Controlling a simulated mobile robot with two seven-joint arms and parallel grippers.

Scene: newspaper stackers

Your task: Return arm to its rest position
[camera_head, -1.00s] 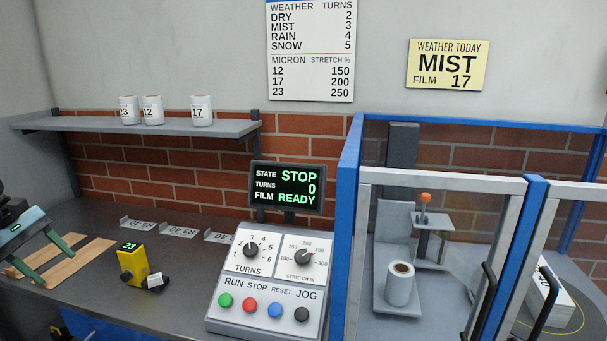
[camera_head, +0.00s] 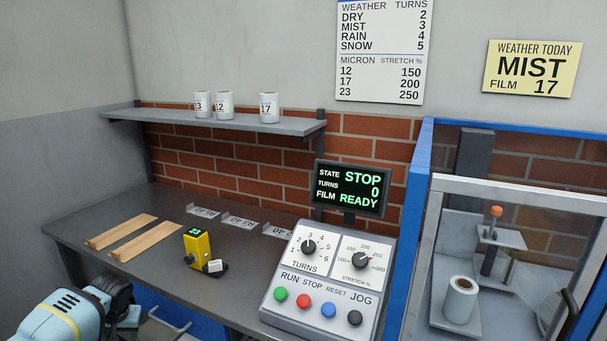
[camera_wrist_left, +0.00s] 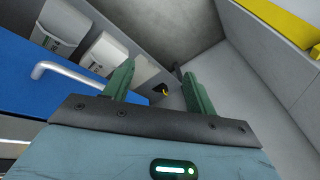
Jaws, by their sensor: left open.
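My left arm (camera_head: 70,312) shows at the lower left of the head view, low in front of the bench. In the left wrist view my left gripper (camera_wrist_left: 158,88) has its two green fingers apart, with nothing held between them. It points past a blue panel with a metal handle (camera_wrist_left: 55,68) toward a grey floor or wall area. In the head view its fingertips are not clearly visible. My right gripper is in neither view.
The bench (camera_head: 140,195) holds wooden strips (camera_head: 145,240), a yellow device (camera_head: 197,248) and a control panel (camera_head: 325,275). A shelf (camera_head: 220,122) carries white rolls (camera_head: 269,107). A blue-framed glass enclosure (camera_head: 415,220) stands at right. White boxes (camera_wrist_left: 104,53) show in the wrist view.

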